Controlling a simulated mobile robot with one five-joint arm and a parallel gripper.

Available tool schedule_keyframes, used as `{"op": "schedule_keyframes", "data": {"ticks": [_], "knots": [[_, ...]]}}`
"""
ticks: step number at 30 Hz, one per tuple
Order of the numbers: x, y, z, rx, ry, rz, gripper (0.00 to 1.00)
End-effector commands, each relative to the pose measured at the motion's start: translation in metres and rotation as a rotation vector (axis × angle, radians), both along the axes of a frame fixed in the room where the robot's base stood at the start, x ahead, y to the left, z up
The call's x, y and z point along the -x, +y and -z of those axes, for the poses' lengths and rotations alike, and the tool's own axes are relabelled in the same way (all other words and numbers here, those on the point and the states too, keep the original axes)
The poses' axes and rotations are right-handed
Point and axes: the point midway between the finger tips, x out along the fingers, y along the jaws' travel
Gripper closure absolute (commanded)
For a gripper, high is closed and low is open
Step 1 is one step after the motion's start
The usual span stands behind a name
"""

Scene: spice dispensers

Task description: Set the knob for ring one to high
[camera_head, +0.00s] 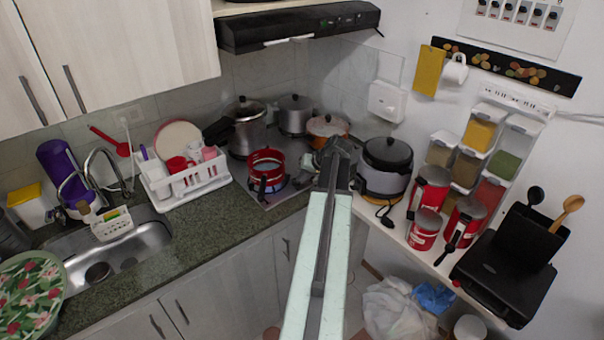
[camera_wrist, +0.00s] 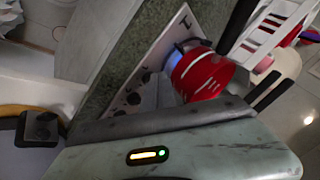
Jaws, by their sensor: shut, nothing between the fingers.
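The hob (camera_head: 282,193) lies in the counter, and its corner plate shows tilted in the wrist view (camera_wrist: 158,42). Several small dark knobs (camera_wrist: 132,97) sit in a row along its edge; I cannot read their settings or tell which is ring one. A red pot (camera_head: 267,164) stands on the front burner with a blue flame under it; the pot also shows in the wrist view (camera_wrist: 200,74). My gripper (camera_head: 335,155) is at the end of my pale arm, right of the red pot and over the hob's right side. It looks shut and empty; its fingertips are not clear.
A rice cooker (camera_head: 386,168) stands close to the right of my gripper. Pots (camera_head: 295,114) fill the back of the hob. A white dish rack (camera_head: 185,180) stands left of it. Red canisters (camera_head: 427,190) line the right shelf.

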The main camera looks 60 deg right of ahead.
Motion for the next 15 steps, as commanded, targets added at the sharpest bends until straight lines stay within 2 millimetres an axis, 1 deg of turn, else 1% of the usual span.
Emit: {"op": "schedule_keyframes", "data": {"ticks": [1,2,3,5,6,7,8,9,12,15], "knots": [[0.001,0.001,-0.003,-0.001,0.0,0.001,1.0],[0.001,0.001,-0.002,0.0,0.0,0.0,0.92],[0.001,0.001,-0.001,0.006,0.002,-0.009,0.81],[0.001,0.002,0.001,0.034,0.014,-0.05,0.64],[0.002,-0.003,0.003,0.068,0.039,-0.1,0.53],[0.003,-0.01,0.006,0.1,0.068,-0.148,0.44],[0.004,-0.019,0.009,0.135,0.102,-0.203,0.44],[0.002,-0.033,0.011,0.182,0.157,-0.289,0.44],[-0.011,-0.057,0.013,0.266,0.266,-0.463,0.44],[-0.027,-0.071,0.012,0.302,0.333,-0.561,0.44]]}}
